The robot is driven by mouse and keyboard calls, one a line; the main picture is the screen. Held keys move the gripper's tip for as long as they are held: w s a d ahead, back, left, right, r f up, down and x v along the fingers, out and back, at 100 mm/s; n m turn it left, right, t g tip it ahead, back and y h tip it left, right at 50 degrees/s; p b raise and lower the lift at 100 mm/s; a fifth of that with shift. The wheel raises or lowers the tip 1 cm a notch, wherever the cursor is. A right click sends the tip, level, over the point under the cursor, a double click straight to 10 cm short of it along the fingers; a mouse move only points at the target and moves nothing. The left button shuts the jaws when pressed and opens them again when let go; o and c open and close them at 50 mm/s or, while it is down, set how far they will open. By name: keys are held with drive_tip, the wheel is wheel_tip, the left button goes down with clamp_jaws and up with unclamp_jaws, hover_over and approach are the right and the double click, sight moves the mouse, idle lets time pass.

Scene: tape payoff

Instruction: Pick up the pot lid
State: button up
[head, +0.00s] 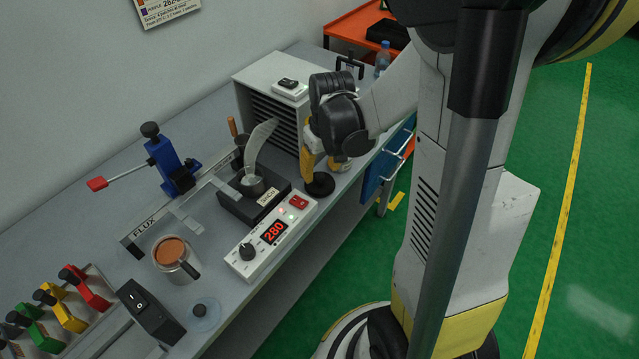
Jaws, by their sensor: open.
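A dark round disc (320,185), which looks like the pot lid, lies on the bench beside the right end of the black pot station (254,204). A raised part at its middle is partly hidden by my gripper. My gripper (312,165) reaches down from the upper right, with its yellow finger parts just above and behind the disc. It is open; whether a finger touches the disc cannot be told. The station holds a small metal pot (252,186) with a pale curved strip standing over it.
A white control box reading 280 (272,234) stands in front of the station. A louvred grey box (272,100) is behind. A mug (175,258), a blue lever press (170,160) and a pale disc with a dark knob (203,312) are left. The bench's front edge is close to the disc.

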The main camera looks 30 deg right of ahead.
sight(320, 175)
drive_tip(key=f, duration=0.1)
drive_tip(key=f+b, duration=0.1)
drive_tip(key=f, duration=0.1)
drive_tip(key=shift+w+d+f, duration=0.15)
drive_tip(key=shift+w+f, duration=0.15)
drive_tip(key=shift+w, duration=0.1)
drive_tip(key=shift+r, duration=0.1)
clamp_jaws()
